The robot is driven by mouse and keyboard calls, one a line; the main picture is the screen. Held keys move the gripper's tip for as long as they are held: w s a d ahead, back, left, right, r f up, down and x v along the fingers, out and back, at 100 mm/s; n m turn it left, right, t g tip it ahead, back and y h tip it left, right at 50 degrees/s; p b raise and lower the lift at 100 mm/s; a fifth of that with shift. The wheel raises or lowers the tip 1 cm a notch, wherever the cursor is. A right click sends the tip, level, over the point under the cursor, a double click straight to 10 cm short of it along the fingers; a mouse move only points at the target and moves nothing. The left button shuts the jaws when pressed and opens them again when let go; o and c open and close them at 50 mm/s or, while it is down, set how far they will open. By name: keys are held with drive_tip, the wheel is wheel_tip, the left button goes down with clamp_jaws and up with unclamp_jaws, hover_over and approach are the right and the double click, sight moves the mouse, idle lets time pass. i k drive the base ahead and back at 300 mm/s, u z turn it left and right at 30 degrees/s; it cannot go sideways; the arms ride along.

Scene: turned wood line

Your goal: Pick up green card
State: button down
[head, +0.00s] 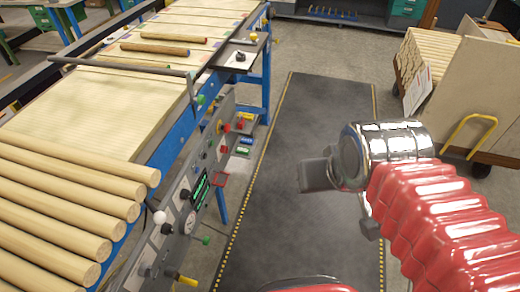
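A small flat green item (243,150), which may be the green card, sits low beside the blue-framed line, just right of the control panel. It is too small to make out clearly. My gripper (312,176) is a dark shape at the end of my red-sleeved arm, above the dark mat and to the right of the green item, well apart from it. Its fingers are seen too poorly to tell whether they are open, and nothing is clearly visible in it.
A small blue item (246,140) lies just above the green one. The control panel (180,205) with knobs and levers stands along the line. Wooden rods (60,205) lie at left. The dark floor mat (300,125) is clear. A loaded cart (470,90) stands at right.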

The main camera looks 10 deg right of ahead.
sight(239, 151)
drive_tip(key=z, duration=1)
drive_tip(key=k, duration=0.75)
drive_tip(key=u, duration=1)
drive_tip(key=i, duration=1)
drive_tip(key=u, duration=0.05)
